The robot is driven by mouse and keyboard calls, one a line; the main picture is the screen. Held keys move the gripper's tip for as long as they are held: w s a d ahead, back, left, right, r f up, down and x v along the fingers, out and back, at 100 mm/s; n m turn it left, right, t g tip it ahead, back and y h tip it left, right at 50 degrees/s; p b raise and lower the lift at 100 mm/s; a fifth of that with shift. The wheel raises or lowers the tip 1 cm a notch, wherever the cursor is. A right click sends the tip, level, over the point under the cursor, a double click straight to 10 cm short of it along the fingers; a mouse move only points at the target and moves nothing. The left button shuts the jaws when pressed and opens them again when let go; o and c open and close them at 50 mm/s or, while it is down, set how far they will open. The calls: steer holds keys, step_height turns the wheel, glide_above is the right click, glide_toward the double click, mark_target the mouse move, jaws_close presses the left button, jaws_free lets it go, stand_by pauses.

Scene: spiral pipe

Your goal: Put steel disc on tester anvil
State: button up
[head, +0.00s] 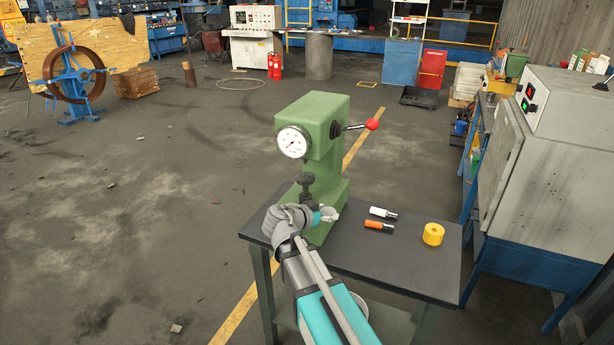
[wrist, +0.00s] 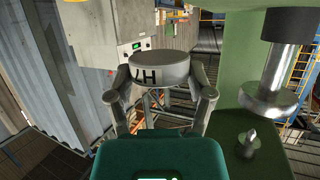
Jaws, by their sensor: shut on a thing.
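The steel disc (wrist: 160,68) is a short grey cylinder with dark marking on its side. My gripper (wrist: 162,82) is shut on it, one finger on either side, in the wrist view, which looks upside down. In the head view my gripper (head: 326,216) is beside the green tester (head: 325,130), low at its front. The tester anvil (head: 307,181) is a dark flanged post there; in the wrist view the anvil (wrist: 270,97) shows at the right, apart from the disc. A small metal tip (wrist: 248,143) shows on the green body. The anvil's bearing face is bare where visible.
The tester stands on a dark table (head: 405,262). A white-and-black piece (head: 382,212), an orange-and-black piece (head: 379,226) and a yellow ring (head: 433,234) lie to its right. A red-knobbed lever (head: 358,126) sticks out from the tester. A grey cabinet (head: 555,165) stands further right.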

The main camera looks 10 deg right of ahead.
steer(key=p, duration=0.3)
glide_toward(304, 178)
steer(key=s+d+f, duration=0.4)
steer(key=f, duration=0.1)
steer(key=a+r+p, duration=0.3)
steer(key=a+r, duration=0.1)
steer(key=a, duration=0.7)
steer(key=shift+w+a+m+p, duration=0.15)
steer(key=shift+a+m+p, duration=0.15)
steer(key=shift+a+p, duration=0.1)
steer(key=shift+d, duration=0.15)
steer(key=w+d, duration=0.7)
steer(key=d, duration=0.5)
steer(key=shift+d, duration=0.1)
steer(key=shift+w+d, duration=0.5)
steer(key=shift+d, duration=0.35)
steer(key=shift+w+d, duration=0.45)
steer(key=shift+d, duration=0.45)
steer(key=shift+a, duration=0.1)
steer(key=shift+f, duration=0.2)
